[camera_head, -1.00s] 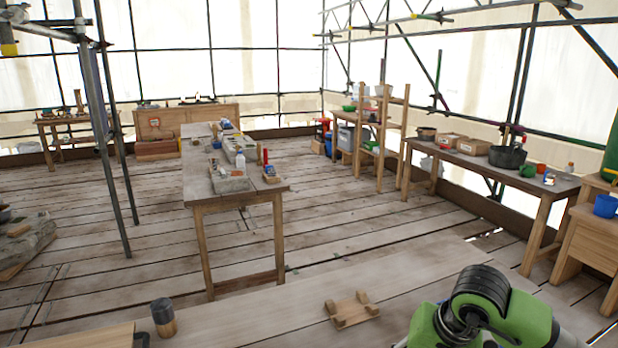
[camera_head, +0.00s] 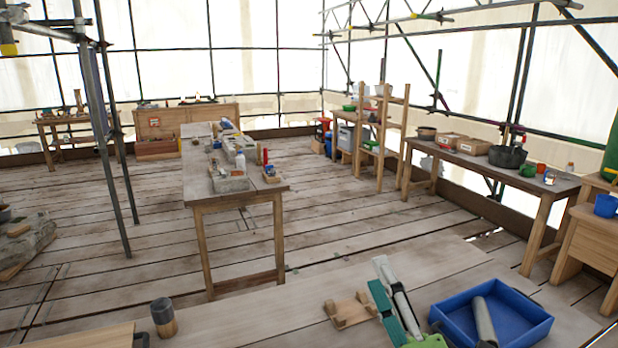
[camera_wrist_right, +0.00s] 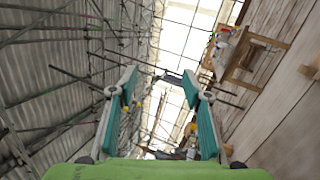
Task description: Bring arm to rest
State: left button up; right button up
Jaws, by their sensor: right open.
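My right gripper (camera_head: 386,284) is in the head view at the lower middle right. Its green and pale fingers point up and away, over the near bench (camera_head: 250,318). In the right wrist view (camera_wrist_right: 160,92) its two teal-padded fingers stand wide apart with nothing between them. My left gripper is not in view.
A blue tray (camera_head: 531,332) holding a grey cylindrical thing (camera_head: 484,320) lies right of the gripper. A small wooden cradle (camera_head: 347,311) is close on its left. A dark-headed mallet (camera_head: 163,316) stands further left. A long worktable (camera_head: 240,196) stands beyond.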

jog(key=s+d+f+m+g+h, duration=0.25)
jog(key=f+m, duration=0.25)
jog(key=f, duration=0.3)
jog(key=s+d+f+m+g+h, duration=0.25)
jog(key=d+f+m, duration=0.2)
jog(key=f, duration=0.25)
jog(key=s+d+f+m+g+h, duration=0.25)
jog(key=f+m+g, duration=0.2)
jog(key=f, duration=0.35)
jog(key=s+a+f+m+g+y, duration=0.1)
jog(key=s+f+m+g, duration=0.25)
jog(key=s+f, duration=0.5)
jog(key=s+f+m+g+y, duration=0.1)
jog(key=s+f+m+g, duration=0.3)
jog(key=s, duration=0.7)
notch_tip(320, 180, down, 28)
jog(key=s+n+g, duration=0.1)
jog(key=g, duration=0.1)
jog(key=s+d+f+g, duration=0.1)
jog(key=s+d+f, duration=0.2)
jog(key=s+f, duration=1.2)
jog(key=shift+s, duration=0.4)
jog(key=shift+h, duration=0.25)
